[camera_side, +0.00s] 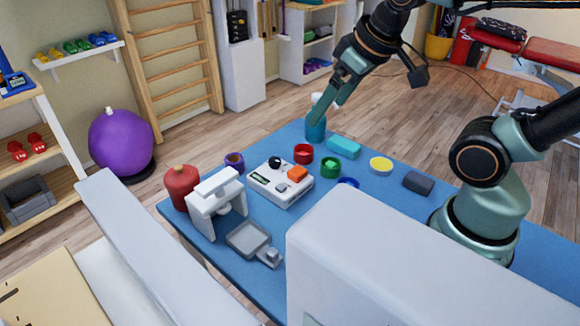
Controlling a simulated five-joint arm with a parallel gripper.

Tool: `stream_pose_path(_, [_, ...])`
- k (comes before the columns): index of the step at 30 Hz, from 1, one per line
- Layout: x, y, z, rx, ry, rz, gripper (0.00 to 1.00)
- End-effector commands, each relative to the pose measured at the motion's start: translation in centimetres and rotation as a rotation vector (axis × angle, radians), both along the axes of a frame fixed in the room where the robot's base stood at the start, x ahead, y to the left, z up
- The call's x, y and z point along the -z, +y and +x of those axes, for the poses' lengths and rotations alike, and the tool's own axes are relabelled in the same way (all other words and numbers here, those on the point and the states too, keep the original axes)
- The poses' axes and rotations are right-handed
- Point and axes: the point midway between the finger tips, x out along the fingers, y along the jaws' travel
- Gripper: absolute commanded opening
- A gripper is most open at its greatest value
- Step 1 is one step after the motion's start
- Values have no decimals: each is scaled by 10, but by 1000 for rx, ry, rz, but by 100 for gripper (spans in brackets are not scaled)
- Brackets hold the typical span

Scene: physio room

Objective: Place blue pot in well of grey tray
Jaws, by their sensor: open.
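The blue pot (348,182) is small and round and sits on the blue table. The white block in the foreground hides part of it. The grey tray (248,239) lies near the table's left front edge. It has a shallow square well, which looks empty, and a short handle at its right.
Red (303,153), green (330,167) and yellow (381,165) pots stand around the middle. A teal block (344,147) and a dark block (418,183) lie nearby. A white device (280,182), a white stand (216,204), a purple pot (234,161) and a red bottle (182,187) are left.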

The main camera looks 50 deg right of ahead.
Motion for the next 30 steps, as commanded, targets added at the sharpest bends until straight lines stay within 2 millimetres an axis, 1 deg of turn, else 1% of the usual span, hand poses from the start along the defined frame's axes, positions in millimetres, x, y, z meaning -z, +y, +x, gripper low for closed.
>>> stream_pose_path(5, [20, -16, 2, -234, 98, -128, 100])
stream_pose_path(12, [55, -42, 1, -694, 253, -283, 100])
stream_pose_path(18, [84, -63, -5, -1089, 347, -340, 100])
stream_pose_path(21, [95, -70, -9, -1255, 371, -349, 100])
stream_pose_path(25, [106, -76, -13, -1404, 382, -350, 100])
stream_pose_path(30, [115, -79, -15, -1479, 385, -350, 100])
